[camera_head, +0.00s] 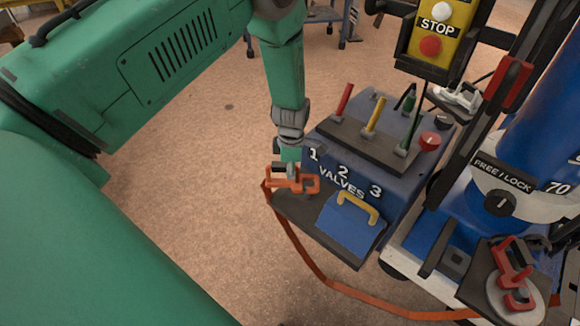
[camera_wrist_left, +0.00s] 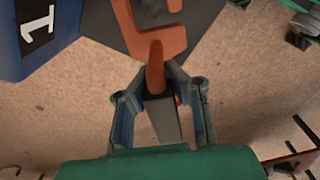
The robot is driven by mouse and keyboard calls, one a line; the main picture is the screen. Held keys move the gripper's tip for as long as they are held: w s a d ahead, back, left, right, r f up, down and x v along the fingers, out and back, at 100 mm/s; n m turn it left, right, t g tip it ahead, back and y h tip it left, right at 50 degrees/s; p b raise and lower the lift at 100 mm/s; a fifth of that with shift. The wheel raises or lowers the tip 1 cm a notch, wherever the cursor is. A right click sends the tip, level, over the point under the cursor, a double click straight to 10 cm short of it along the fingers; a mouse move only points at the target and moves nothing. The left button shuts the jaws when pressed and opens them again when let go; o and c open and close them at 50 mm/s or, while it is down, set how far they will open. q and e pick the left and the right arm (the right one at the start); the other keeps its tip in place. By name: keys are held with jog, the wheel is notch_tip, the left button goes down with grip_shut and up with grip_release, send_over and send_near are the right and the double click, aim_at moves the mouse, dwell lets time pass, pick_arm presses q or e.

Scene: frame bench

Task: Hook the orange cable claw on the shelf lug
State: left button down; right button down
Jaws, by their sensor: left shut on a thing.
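My left gripper (camera_head: 289,168) is shut on the orange cable claw (camera_head: 301,183), at the left corner of the dark shelf (camera_head: 303,222) in front of the valve box. In the left wrist view the gripper (camera_wrist_left: 156,88) has its fingers on either side of the claw's upright orange part (camera_wrist_left: 155,68); the claw's curved body (camera_wrist_left: 150,38) lies over the dark surface. I cannot tell whether claw and shelf touch. The orange cable (camera_head: 298,248) hangs from this corner and runs right. I cannot make out the shelf lug clearly. My right gripper is not in view.
The blue valve box (camera_head: 320,165) carries red, yellow and green levers. A blue block with a yellow handle (camera_head: 357,208) sits on the shelf. A red claw (camera_head: 513,270) lies on a round plate at lower right, near the blue column (camera_head: 545,130). Floor left of the box is clear.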

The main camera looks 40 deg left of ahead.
aim_at(290, 181)
pick_arm(q)
jog(key=shift+d+f+b, duration=0.15)
jog(key=shift+f+b, duration=0.2)
jog(key=shift+f, duration=0.7)
jog(key=shift+a+f+b, duration=0.2)
jog(key=shift+f+b, duration=0.25)
jog(key=shift+f, duration=0.15)
jog(key=shift+a+f+b, duration=0.2)
jog(key=shift+f+b, duration=0.2)
jog(key=shift+f, duration=0.2)
jog(key=shift+d+f, duration=0.15)
jog(key=shift+f, duration=0.05)
jog(key=shift+d, duration=0.15)
jog(key=c, duration=1.6)
grip_release()
jog(key=shift+a+f, duration=0.1)
jog(key=shift+a, duration=0.1)
